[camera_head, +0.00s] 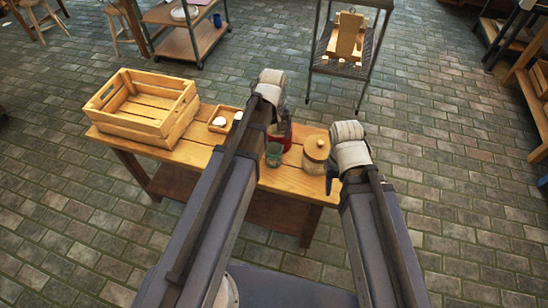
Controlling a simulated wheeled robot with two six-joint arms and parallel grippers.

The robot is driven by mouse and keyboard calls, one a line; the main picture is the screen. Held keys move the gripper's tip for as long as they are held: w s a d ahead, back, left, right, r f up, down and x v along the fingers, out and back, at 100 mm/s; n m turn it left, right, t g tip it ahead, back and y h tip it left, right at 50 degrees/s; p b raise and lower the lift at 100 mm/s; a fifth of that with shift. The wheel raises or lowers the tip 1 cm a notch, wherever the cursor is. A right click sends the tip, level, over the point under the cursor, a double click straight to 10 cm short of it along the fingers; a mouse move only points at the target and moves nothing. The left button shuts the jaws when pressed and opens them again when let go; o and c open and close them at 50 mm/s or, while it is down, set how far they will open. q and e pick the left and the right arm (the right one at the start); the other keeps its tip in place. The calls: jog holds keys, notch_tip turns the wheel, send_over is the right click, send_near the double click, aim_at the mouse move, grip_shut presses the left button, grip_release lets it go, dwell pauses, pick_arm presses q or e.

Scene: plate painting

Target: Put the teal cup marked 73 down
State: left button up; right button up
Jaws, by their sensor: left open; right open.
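A teal cup (273,155) stands on the wooden table (190,154), near its right part; any number on it is too small to read. My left gripper (281,124) is open just behind the cup, partly hidden by its own wrist. My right gripper (332,174) is open at the right end of the table, beside a glass jar. I cannot tell whether either gripper touches anything.
The glass jar (315,157) with a wooden lid stands right of the cup. A red object (284,140) is behind the cup. A wooden crate (140,105) and a small tray (221,119) with white items stand to the left. A wheeled cart (190,40) is farther back.

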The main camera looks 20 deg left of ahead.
aim_at(274, 146)
pick_arm(q)
jog(key=shift+w+a+f+b, duration=0.1)
jog(key=shift+w+f+b, duration=0.05)
jog(key=shift+f+b, duration=1.35)
jog(key=shift+w+f+b, duration=0.15)
jog(key=shift+f+b, duration=1.1)
jog(key=shift+f, duration=0.35)
jog(key=shift+r, duration=0.1)
jog(key=shift+c, duration=0.2)
grip_shut()
